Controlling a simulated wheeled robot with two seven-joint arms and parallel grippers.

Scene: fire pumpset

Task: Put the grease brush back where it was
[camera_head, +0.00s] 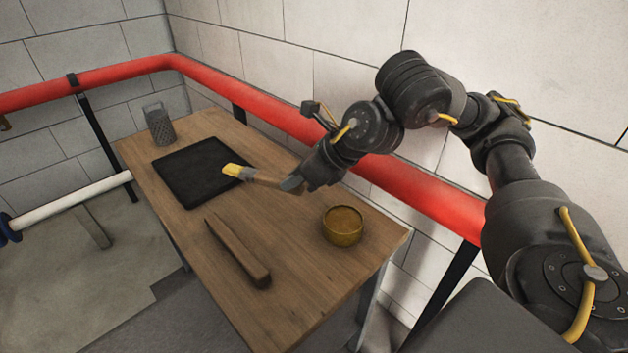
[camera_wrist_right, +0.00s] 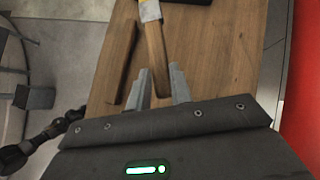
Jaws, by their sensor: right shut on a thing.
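The grease brush (camera_head: 266,180) has a wooden handle and a pale yellow bristle end. My right gripper (camera_head: 293,184) is shut on the end of its handle and holds it above the table, with the bristles pointing left. In the right wrist view, the brush handle (camera_wrist_right: 155,60) lies between the two fingers of my right gripper (camera_wrist_right: 159,88), with a pale metal band at the top edge. A round brass-coloured tin (camera_head: 343,227) stands on the table to the right of the brush. My left gripper is not in the head view.
A wooden table (camera_head: 310,285) carries a black flat mat (camera_head: 200,172), a grey box grater (camera_head: 159,125) at the far corner and a long wooden bar (camera_head: 238,250) near the front. A red pipe (camera_head: 290,122) runs along the wall behind. Bare wood shows around the bar.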

